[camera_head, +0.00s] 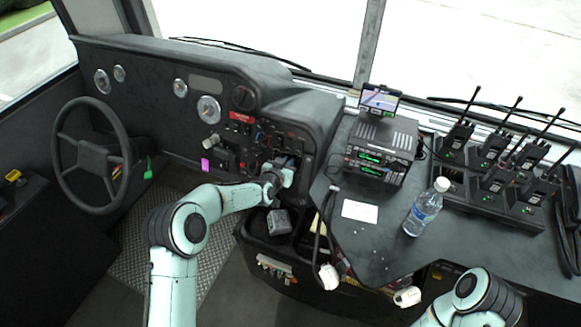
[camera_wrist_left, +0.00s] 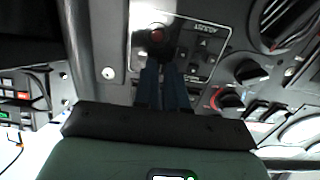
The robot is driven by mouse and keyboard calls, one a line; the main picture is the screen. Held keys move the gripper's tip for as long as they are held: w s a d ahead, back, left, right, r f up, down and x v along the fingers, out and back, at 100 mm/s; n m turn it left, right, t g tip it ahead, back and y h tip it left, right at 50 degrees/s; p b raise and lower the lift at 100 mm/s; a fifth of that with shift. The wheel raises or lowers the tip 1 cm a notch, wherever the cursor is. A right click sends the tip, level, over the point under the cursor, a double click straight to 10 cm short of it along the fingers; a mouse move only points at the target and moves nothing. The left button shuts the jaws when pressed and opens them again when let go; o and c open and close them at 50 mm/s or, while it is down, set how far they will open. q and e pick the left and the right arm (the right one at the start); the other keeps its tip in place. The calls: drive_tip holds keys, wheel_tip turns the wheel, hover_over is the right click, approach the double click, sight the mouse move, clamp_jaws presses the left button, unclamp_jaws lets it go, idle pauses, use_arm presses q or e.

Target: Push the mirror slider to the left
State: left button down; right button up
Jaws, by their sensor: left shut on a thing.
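My left gripper (camera_head: 285,170) is at the dash's control panel, right of the steering wheel. In the left wrist view its two dark blue fingers (camera_wrist_left: 167,75) lie close together against a dark panel (camera_wrist_left: 210,60) with a pale outline and small arrow marks. The gripper is shut on a small part there, taken to be the mirror slider, which the fingers mostly hide. I cannot read the slider's position. Of my right arm only a link shows at the lower right; its gripper is out of view.
The steering wheel (camera_head: 92,155) is at the left. More switches and red-marked knobs (camera_wrist_left: 229,99) crowd the panel beside the fingers. On the console to the right are a radio stack (camera_head: 380,150), a water bottle (camera_head: 424,208) and several handheld radios (camera_head: 495,185).

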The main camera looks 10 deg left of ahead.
use_arm(q)
drive_tip(key=c, duration=1.4)
unclamp_jaws()
drive_tip(key=shift+a, duration=0.3)
drive_tip(key=shift+c, duration=0.2)
drive_tip(key=shift+r, duration=0.1)
drive_tip(key=b+v, duration=0.1)
drive_tip(key=v, duration=1.2)
drive_tip(key=shift+s, duration=0.1)
